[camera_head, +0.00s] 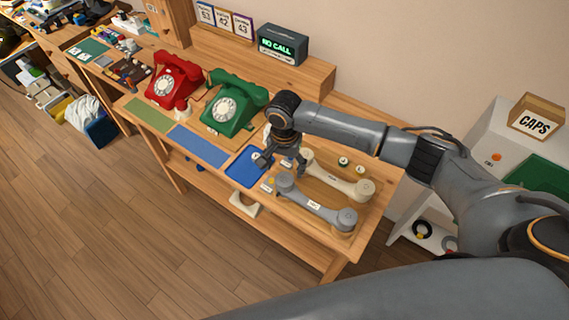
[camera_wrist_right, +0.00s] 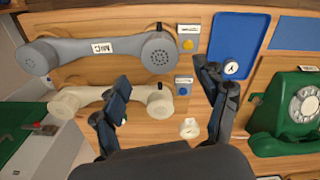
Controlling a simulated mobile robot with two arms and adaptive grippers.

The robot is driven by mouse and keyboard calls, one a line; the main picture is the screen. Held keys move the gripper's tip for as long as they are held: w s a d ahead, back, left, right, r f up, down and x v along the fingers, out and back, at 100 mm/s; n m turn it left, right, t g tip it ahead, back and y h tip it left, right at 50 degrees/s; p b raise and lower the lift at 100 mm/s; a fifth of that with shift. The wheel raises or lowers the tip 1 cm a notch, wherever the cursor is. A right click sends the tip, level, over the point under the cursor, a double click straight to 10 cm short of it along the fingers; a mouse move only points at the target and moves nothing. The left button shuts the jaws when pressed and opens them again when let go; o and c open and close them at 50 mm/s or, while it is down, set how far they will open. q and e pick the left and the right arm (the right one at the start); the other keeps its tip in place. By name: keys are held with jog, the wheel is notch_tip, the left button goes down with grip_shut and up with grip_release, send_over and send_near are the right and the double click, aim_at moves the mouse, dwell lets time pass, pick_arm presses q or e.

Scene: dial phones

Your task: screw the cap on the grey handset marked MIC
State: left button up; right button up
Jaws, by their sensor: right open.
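The grey handset (camera_head: 315,204) lies on the wooden bench; in the wrist view its white label reads MIC (camera_wrist_right: 103,47). My right gripper (camera_head: 283,163) is open, fingers spread above the bench near the tray and the cream handset. My left gripper is not in view.
Green (camera_head: 234,103) and red (camera_head: 172,79) dial phones stand left of the gripper. A CAPS box (camera_head: 536,117) sits on the white cabinet at right. Two small round pieces (camera_head: 343,161) (camera_head: 358,169) lie behind the cream handset. A NO CALL display (camera_head: 281,45) stands on the shelf.

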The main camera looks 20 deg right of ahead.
aim_at(284, 179)
jog(key=shift+f+b, duration=1.8)
jog(key=shift+b, duration=0.85)
jog(key=shift+f, duration=1.2)
jog(key=shift+r+n+p, duration=0.3)
jog(key=shift+n+p, duration=0.8)
jog(key=shift+p, duration=0.1)
jog(key=shift+n+p, duration=0.35)
jog(key=shift+n, duration=0.25)
jog(key=shift+f+n, duration=0.1)
jog(key=shift+n, duration=0.4)
jog(key=shift+f+n, duration=0.2)
jog(key=shift+n, duration=0.2)
